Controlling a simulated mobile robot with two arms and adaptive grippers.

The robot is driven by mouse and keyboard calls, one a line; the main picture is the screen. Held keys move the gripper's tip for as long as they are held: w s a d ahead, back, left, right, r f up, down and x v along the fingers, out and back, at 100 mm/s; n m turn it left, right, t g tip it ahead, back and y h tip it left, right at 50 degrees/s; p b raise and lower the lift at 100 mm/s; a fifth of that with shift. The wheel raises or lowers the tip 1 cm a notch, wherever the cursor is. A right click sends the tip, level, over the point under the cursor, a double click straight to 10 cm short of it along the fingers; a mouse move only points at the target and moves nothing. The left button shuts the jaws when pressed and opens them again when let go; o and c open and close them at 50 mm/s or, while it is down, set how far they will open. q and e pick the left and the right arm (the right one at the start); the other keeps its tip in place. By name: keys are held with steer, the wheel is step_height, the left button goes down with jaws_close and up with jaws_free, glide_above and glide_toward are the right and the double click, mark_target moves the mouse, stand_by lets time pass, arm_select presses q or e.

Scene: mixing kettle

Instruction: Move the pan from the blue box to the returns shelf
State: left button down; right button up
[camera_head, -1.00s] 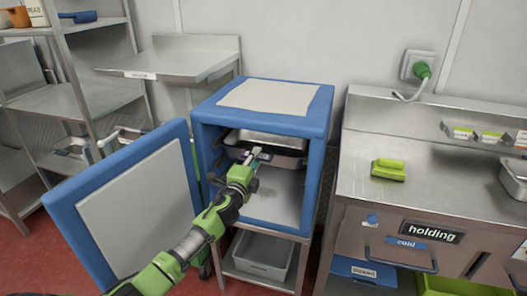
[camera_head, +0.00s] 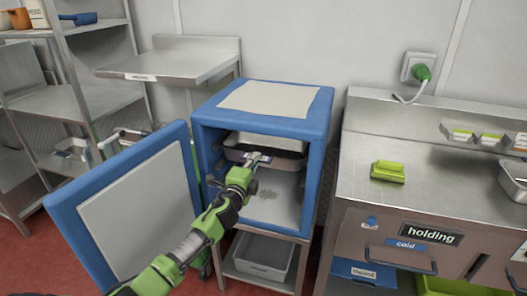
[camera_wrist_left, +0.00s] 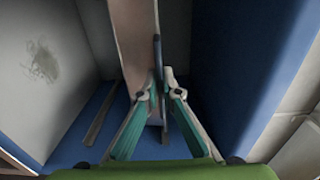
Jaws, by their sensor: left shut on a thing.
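The blue box (camera_head: 318,110) stands open, with its door (camera_head: 62,222) swung out to the left. A shallow metal pan (camera_head: 284,163) sits in the upper part of the box, with a paler metal surface (camera_head: 275,142) just above it. My left gripper (camera_head: 258,158) reaches into the opening and is shut on the pan's near edge. In the left wrist view, the fingers (camera_wrist_left: 160,97) close around a thin upright edge of the pan (camera_wrist_left: 133,35). The far part of the pan is hidden inside the box. My right gripper is not in view.
A steel wall shelf (camera_head: 185,66) with a small unreadable label is behind, left of the box. A steel rack (camera_head: 75,100) stands at far left. A grey bin (camera_head: 262,262) sits below the box. The steel counter (camera_head: 440,170) with a green block (camera_head: 388,170) is at right.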

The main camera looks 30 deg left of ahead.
arm_select(q)
steer(key=p+v, duration=0.1)
steer(key=v, duration=2.4)
steer(key=shift+s, duration=0.3)
steer(key=shift+r, duration=0.1)
